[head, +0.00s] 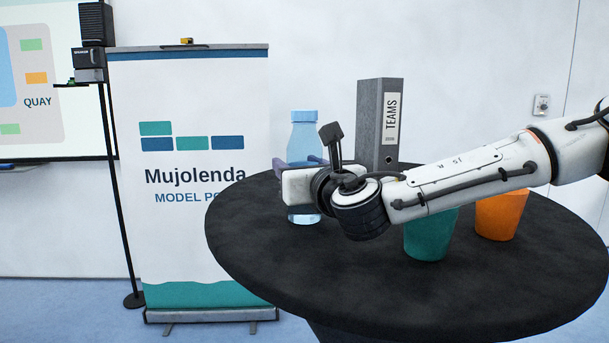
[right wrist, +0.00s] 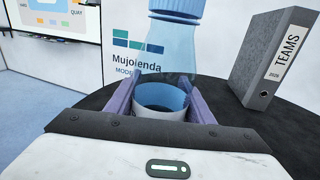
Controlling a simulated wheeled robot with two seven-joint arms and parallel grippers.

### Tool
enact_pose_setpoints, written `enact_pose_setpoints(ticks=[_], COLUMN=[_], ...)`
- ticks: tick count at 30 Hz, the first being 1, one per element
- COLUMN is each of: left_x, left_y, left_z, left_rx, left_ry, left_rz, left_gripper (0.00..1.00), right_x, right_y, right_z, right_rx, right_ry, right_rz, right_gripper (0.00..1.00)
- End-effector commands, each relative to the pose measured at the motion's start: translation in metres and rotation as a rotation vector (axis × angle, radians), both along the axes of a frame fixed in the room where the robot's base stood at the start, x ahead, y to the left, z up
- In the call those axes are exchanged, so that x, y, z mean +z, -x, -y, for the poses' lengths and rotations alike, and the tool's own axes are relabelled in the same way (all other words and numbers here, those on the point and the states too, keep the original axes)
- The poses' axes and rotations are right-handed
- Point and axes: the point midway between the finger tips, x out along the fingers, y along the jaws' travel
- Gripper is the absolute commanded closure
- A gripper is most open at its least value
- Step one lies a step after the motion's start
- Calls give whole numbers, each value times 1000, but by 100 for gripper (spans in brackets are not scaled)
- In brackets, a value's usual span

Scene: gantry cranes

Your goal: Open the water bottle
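The water bottle (head: 305,133) is clear blue with a blue cap (head: 304,115) and stands upright on the black round table (head: 270,240). In the right wrist view the bottle (right wrist: 170,50) rises straight ahead, its cap (right wrist: 177,8) cut by the top edge. My right gripper (head: 303,163) reaches across from the right, low on the bottle's body and below the cap. In the right wrist view its purple fingers (right wrist: 160,95) lie on both sides of the body, with no clear gap. The wrist hides part of the bottle in the head view. My left gripper is out of view.
A teal cup (head: 431,236) and an orange cup (head: 502,214) stand on the table under and behind my right forearm. The table's front is clear. A banner (head: 195,110) stands behind the table at left.

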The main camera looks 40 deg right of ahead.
Motion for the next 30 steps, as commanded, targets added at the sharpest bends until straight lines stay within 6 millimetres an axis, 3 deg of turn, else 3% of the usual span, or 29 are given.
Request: enact_pose_setpoints(ticks=[1,3,14,23,30], left_x=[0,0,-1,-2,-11], left_y=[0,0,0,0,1], left_z=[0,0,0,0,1], left_rx=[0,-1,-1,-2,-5], left_ry=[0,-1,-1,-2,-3], left_rz=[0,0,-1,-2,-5], left_gripper=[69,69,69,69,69], right_x=[0,0,5,41,36], right_y=[0,0,0,0,53], right_z=[0,0,0,0,-16], right_rx=[0,0,0,-2,3], right_ry=[0,0,0,2,1], right_rz=[0,-1,3,8,6], right_gripper=[69,81,81,81,81])
